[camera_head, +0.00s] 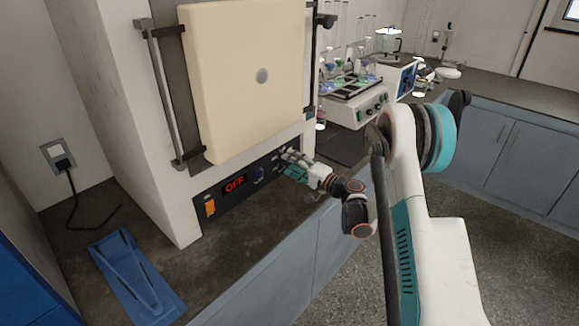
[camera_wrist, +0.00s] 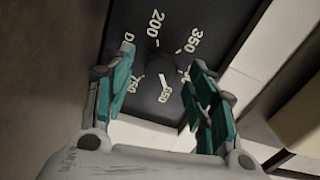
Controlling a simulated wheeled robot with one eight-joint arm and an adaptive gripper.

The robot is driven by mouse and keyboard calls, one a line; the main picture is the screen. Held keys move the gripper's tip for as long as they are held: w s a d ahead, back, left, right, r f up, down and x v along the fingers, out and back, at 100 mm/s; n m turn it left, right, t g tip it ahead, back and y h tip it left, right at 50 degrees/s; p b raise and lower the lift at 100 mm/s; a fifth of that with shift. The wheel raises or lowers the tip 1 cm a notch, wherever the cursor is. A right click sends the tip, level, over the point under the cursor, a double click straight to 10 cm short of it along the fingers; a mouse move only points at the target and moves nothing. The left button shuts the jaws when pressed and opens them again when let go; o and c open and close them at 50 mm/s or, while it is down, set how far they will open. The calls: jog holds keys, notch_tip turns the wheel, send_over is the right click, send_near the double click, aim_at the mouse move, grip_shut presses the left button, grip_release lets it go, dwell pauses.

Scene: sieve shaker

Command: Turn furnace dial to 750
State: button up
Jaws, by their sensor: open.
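The furnace (camera_head: 110,95) stands on the counter with its cream door at the front. Its dark control panel below the door has a red display reading OFF (camera_head: 235,184). My gripper (camera_head: 293,166) is at the right part of this panel and covers the dial in the head view. In the wrist view the dark dial (camera_wrist: 157,70) lies between the spread teal fingers of my gripper (camera_wrist: 160,84). Labels 200, 350, 650 and 750 show around it; another label is partly hidden by the right finger. The dial's pointer is hard to make out.
A blue tray-like object (camera_head: 135,278) lies on the counter at left. Glassware and lab equipment (camera_head: 352,95) stand behind at right.

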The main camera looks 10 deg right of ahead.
jog(key=shift+x, duration=0.8)
jog(key=shift+c, duration=0.5)
jog(key=c, duration=1)
jog(key=shift+m, duration=0.4)
jog(key=m, duration=0.5)
jog(key=shift+m, duration=0.4)
jog(key=m, duration=0.3)
jog(key=shift+m, duration=2)
